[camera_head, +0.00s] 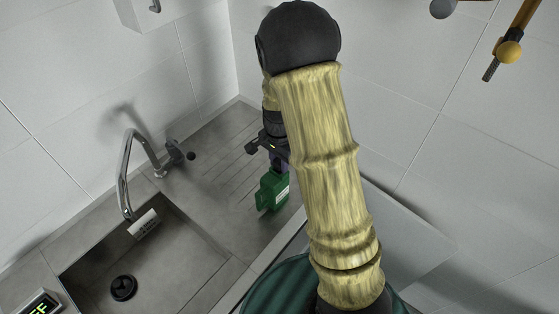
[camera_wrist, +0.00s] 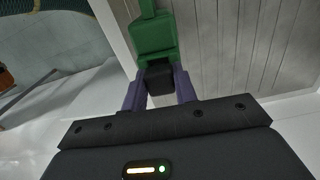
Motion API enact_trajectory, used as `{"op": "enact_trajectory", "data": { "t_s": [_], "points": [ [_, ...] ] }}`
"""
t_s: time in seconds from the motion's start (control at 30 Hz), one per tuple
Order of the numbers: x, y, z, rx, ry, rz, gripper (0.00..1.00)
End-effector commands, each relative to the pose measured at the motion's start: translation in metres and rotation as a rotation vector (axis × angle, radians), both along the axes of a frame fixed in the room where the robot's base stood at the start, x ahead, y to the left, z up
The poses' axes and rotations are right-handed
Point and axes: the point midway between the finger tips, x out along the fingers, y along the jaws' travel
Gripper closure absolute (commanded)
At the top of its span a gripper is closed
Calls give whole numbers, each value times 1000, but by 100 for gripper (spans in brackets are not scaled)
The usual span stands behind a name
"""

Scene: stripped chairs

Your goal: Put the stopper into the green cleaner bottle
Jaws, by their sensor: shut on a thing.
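The green cleaner bottle (camera_head: 272,190), with a pale label, is on the grey draining board right of the sink. It also shows in the wrist view (camera_wrist: 154,38), just beyond my fingertips. My gripper (camera_head: 278,163) is directly above the bottle in the head view, partly hidden behind my arm. In the wrist view my gripper (camera_wrist: 160,88) has its purple fingers shut on a dark block-like piece, which looks like the stopper (camera_wrist: 160,77). The stopper borders the bottle's near end in that view. I cannot tell whether it touches the bottle or sits in its neck.
A sink (camera_head: 175,265) with a black round piece (camera_head: 123,288) at its bottom lies to the left. A curved metal tap (camera_head: 126,165) rises behind it. Tiled walls close off the corner behind the board. The ribbed board around the bottle is mostly clear.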

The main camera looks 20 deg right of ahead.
Motion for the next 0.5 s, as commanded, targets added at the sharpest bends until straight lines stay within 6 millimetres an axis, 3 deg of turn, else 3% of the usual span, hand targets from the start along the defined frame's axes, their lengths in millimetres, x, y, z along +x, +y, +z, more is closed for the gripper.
{"op": "enact_trajectory", "data": {
  "t_s": [0.27, 0.3, 0.4, 0.5],
  "points": [
    [0, 0, -7, 0, 0, 0, 95],
    [0, 0, -7, 0, 0, 0, 70],
    [0, 0, -6, 0, 0, 0, 50],
    [0, 0, -6, 0, 0, 0, 46]
  ]
}}
